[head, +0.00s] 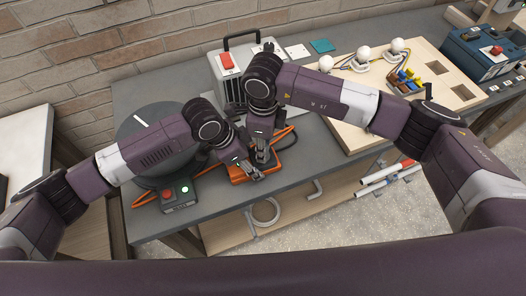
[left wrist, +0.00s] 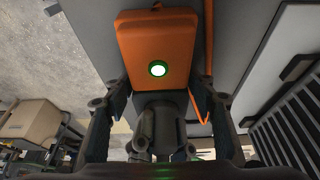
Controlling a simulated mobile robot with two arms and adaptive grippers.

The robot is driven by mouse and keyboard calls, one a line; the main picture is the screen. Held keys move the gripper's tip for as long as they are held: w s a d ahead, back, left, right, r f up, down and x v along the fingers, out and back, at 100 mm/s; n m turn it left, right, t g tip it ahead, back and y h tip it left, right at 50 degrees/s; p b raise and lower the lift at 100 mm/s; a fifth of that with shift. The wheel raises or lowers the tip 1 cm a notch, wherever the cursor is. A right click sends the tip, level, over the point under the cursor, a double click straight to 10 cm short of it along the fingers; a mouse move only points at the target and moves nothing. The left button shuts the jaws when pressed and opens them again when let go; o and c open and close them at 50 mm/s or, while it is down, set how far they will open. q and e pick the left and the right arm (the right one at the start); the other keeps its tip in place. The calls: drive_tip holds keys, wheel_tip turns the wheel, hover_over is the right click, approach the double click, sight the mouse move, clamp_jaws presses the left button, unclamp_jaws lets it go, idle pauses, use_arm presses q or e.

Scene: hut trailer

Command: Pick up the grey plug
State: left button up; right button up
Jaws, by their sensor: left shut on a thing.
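The orange box (head: 254,172) lies on the dark bench top; its lit green-ringed button shows in the left wrist view (left wrist: 157,69). My left gripper (head: 247,169) is shut on the orange box, with one finger along each side of it in the left wrist view (left wrist: 160,84). My right gripper (head: 262,156) is pointed down over the box's far part; its fingertips are too small to read. I cannot make out the grey plug for certain; the grippers cover much of the box.
A grey case with a red switch (head: 227,62) stands behind the arms. A control box with red and green buttons (head: 178,196) sits near the bench's front edge. A wooden board with bulbs (head: 341,128) lies to the right. Orange cable (head: 284,133) runs beside the box.

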clamp_jaws()
drive_tip(key=shift+r, duration=0.1)
wheel_tip(320, 180, up, 17)
idle(2.1)
use_arm(q)
drive_tip(key=o, duration=1.5)
